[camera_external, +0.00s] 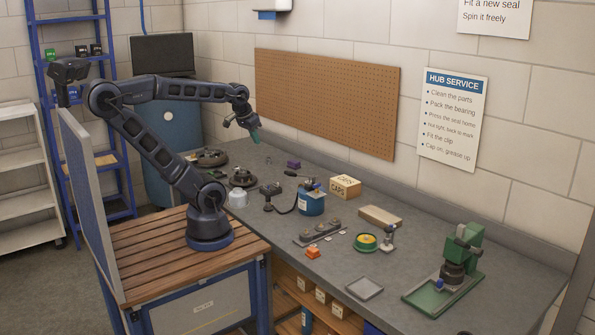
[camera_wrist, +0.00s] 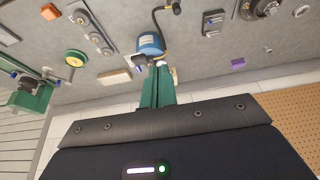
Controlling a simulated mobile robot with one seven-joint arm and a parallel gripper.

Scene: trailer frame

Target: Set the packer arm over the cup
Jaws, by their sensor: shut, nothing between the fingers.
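A round green cup (camera_external: 365,248) with a yellow top stands on the grey bench, right of the middle. In the wrist view the cup (camera_wrist: 75,58) is at the upper left. A small grey post with an arm, apparently the packer arm (camera_external: 388,240), stands just right of the cup. It also shows small in the wrist view (camera_wrist: 54,77); I cannot tell exactly where its arm points. My gripper (camera_external: 255,135) is shut and empty, raised above the back of the bench, well left of the cup. Its green fingers show together in the wrist view (camera_wrist: 156,90).
A blue can (camera_external: 311,204) with a hose and a caps box (camera_external: 345,187) stand between my gripper and the cup. A pale block (camera_external: 380,215) lies behind the cup. An orange piece (camera_external: 313,253) and a tray (camera_external: 365,289) lie in front. A green press (camera_external: 452,265) stands right.

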